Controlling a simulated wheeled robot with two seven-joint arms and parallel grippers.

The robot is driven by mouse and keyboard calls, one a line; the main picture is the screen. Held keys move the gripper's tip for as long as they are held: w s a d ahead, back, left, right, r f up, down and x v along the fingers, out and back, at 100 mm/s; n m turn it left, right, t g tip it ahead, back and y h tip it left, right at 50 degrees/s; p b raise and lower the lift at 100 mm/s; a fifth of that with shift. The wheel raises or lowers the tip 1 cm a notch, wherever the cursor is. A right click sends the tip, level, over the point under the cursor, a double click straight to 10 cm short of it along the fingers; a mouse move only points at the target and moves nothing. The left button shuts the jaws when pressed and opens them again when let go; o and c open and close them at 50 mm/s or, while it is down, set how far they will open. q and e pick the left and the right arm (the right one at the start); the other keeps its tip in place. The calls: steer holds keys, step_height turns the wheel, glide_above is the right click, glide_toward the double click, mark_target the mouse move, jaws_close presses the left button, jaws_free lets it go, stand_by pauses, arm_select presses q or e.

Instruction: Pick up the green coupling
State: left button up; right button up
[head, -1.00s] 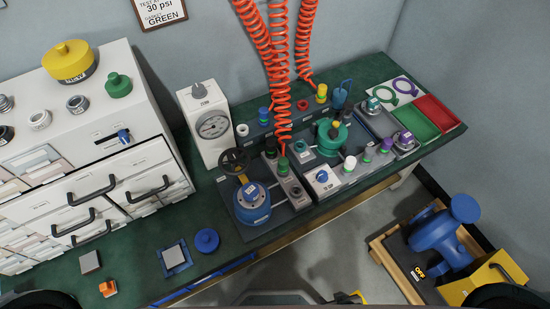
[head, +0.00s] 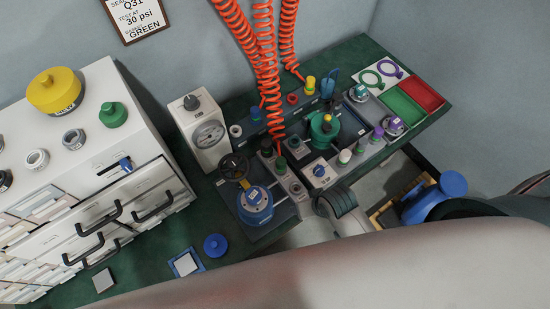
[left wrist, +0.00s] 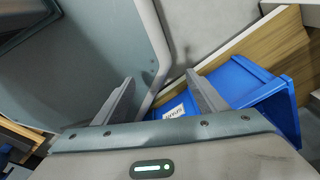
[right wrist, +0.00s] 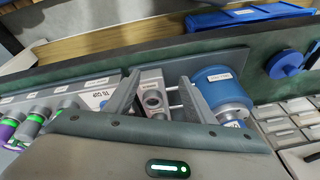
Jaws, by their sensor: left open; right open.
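A wider green knobbed piece (head: 113,115) sits on the white cabinet top. I cannot tell from the frames which is the coupling. My right gripper (right wrist: 160,78) is open and empty, its fingers in front of the grey block (right wrist: 153,97) with round holes, left of the blue vessel (right wrist: 222,88). My left gripper (left wrist: 160,77) is open and empty, over a blue bin (left wrist: 245,88), away from the bench.
The bench holds a dial gauge (head: 208,134), a large green round part (head: 323,129), several small capped fittings, and green (head: 402,106) and red (head: 424,92) trays. Red hoses (head: 266,75) hang over it. The drawer cabinet (head: 150,190) stands at left.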

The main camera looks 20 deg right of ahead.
steer(key=w+a+r+m+y+p, duration=0.1)
steer(key=w+a+r+m, duration=0.1)
steer(key=w+a+r, duration=0.45)
step_height(320, 180, up, 12)
steer(key=m+g+h, duration=0.2)
steer(key=m+g, duration=0.1)
steer(key=m, duration=0.6)
glide_above(279, 161)
arm_select(q)
steer(key=shift+s+a+r+g+p, duration=0.15)
steer(key=shift+s+a+r+p, duration=0.1)
steer(key=shift+s+r, duration=0.3)
steer(key=shift+s+a+r+g+p, duration=0.15)
steer(key=shift+s+a+r+p, duration=0.05)
steer(key=shift+s+r, duration=0.25)
arm_select(e)
steer(key=shift+a+r, duration=0.2)
steer(key=shift+f, duration=0.1)
arm_select(q)
step_height(279, 161, up, 2)
steer(key=shift+r+p, duration=0.15)
steer(key=shift+p, duration=1.1)
arm_select(e)
step_height(279, 161, down, 12)
arm_select(q)
steer(key=shift+r, duration=0.1)
arm_select(e)
steer(key=shift+d+f, duration=0.1)
